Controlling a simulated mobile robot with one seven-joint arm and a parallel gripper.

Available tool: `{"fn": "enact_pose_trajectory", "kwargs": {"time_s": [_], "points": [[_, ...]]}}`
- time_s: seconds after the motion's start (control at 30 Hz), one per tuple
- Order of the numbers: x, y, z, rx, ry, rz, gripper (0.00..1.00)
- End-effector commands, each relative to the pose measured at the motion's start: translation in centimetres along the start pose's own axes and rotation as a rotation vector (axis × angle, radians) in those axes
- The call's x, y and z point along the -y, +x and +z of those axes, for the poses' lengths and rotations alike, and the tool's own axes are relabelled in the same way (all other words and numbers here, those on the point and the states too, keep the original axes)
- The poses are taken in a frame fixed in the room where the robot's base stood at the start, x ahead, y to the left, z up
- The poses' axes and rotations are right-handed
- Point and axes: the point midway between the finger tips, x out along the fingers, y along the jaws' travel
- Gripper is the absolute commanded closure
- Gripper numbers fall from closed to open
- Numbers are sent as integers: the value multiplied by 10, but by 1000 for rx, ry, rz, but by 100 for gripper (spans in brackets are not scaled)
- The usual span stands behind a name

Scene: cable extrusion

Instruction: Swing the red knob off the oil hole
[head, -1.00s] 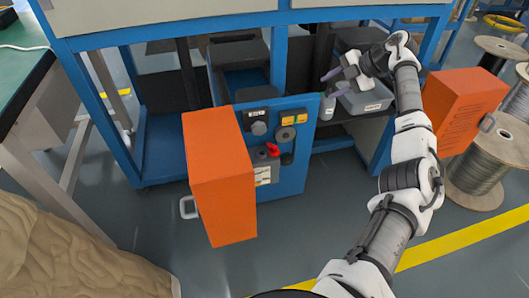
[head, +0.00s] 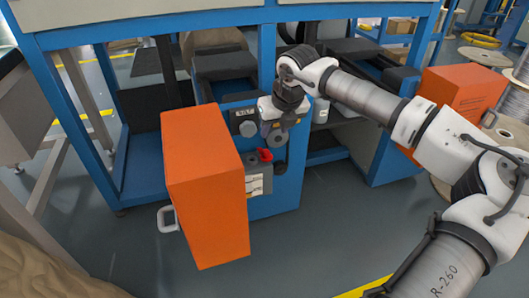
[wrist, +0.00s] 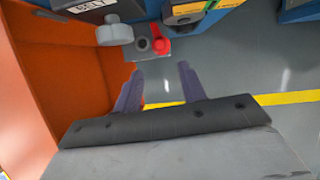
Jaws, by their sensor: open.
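The red knob (head: 264,155) sits on top of a small grey block (head: 258,183) on the blue panel, beside the open orange door. In the wrist view the red knob (wrist: 160,45) lies beyond my fingertips, with a dark round spot (wrist: 143,44) directly left of it. I cannot tell whether that spot is the oil hole or how far the knob covers it. My gripper (wrist: 160,74) is open and empty, its two fingers pointing toward the knob and apart from it. In the head view my gripper is above the knob, its fingers hard to make out.
The orange door (head: 205,185) stands out to the left of the knob. A grey round dial (wrist: 115,33) and a yellow-labelled switch box (wrist: 195,10) flank the knob in the wrist view. Open floor (head: 330,230) lies in front and to the right.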

Motion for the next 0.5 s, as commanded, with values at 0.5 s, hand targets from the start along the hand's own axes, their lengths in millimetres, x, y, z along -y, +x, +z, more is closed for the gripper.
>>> {"fn": "enact_pose_trajectory", "kwargs": {"time_s": [0.5], "points": [[-1,101,0,1,1,1,59]]}}
